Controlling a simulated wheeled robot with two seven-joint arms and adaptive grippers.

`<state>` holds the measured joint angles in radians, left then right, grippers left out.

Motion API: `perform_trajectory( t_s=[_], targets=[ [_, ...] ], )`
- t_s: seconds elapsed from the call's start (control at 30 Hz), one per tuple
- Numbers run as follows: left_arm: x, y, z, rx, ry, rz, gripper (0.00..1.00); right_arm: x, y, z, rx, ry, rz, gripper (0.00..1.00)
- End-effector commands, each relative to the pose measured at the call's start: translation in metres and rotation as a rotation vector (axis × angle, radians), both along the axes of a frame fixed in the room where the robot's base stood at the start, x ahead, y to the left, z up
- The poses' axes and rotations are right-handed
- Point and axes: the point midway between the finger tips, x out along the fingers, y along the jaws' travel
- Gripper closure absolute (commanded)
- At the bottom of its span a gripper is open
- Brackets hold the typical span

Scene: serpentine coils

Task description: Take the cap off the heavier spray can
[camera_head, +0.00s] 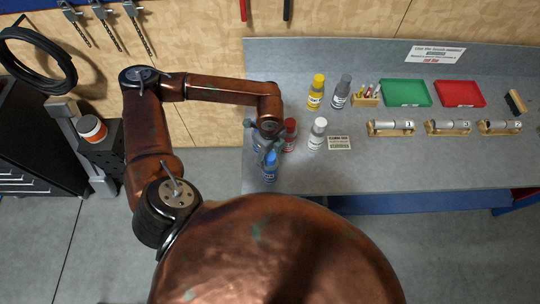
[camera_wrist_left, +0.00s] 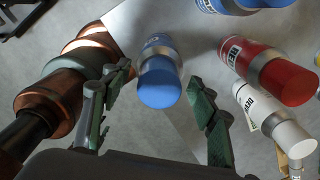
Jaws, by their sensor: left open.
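My left gripper (camera_head: 267,148) is open above the left end of the bench. In the left wrist view, its fingers (camera_wrist_left: 159,84) stand either side of a blue-capped spray can (camera_wrist_left: 160,72), with gaps between fingers and can. This can also shows at the bench's front left in the head view (camera_head: 270,172). A second blue can (camera_wrist_left: 240,5) is at the wrist view's top edge. A red can (camera_head: 290,134) and a white can (camera_head: 318,134) stand to the right. A yellow can (camera_head: 316,92) and a grey can (camera_head: 341,92) stand farther back. Weights cannot be seen.
A green tray (camera_head: 405,93), a red tray (camera_head: 459,93) and a small wooden holder (camera_head: 366,98) lie at the back. Several silver cylinders on wooden cradles (camera_head: 391,127) stand in a row to the right. A small sign (camera_head: 340,143) is beside the white can. The front right bench is clear.

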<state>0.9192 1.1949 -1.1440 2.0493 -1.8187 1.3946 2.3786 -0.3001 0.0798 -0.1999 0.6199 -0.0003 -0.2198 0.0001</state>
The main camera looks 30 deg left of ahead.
Motion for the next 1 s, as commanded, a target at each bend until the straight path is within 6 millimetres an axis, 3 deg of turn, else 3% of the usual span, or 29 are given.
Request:
perform_trajectory(
  t_s=[0.17, 0.63, 1.0],
  targets=[
    [-0.0003, 0.0, -0.0008, -0.001, 0.0, 0.0, 0.45, 0.0, 0.0004, -0.0005, 0.0, 0.0, 0.0, 0.45],
    [-0.0005, -0.0001, -0.0003, -0.002, 0.0, 0.0, 0.77, 0.0001, 0.0005, -0.0004, 0.0, 0.0, -0.001, 0.45],
    [0.0001, -0.0003, 0.0047, -0.002, -0.001, 0.001, 0.77, 0.0001, 0.0006, -0.0019, 0.001, 0.0, -0.001, 0.45]
  ],
)
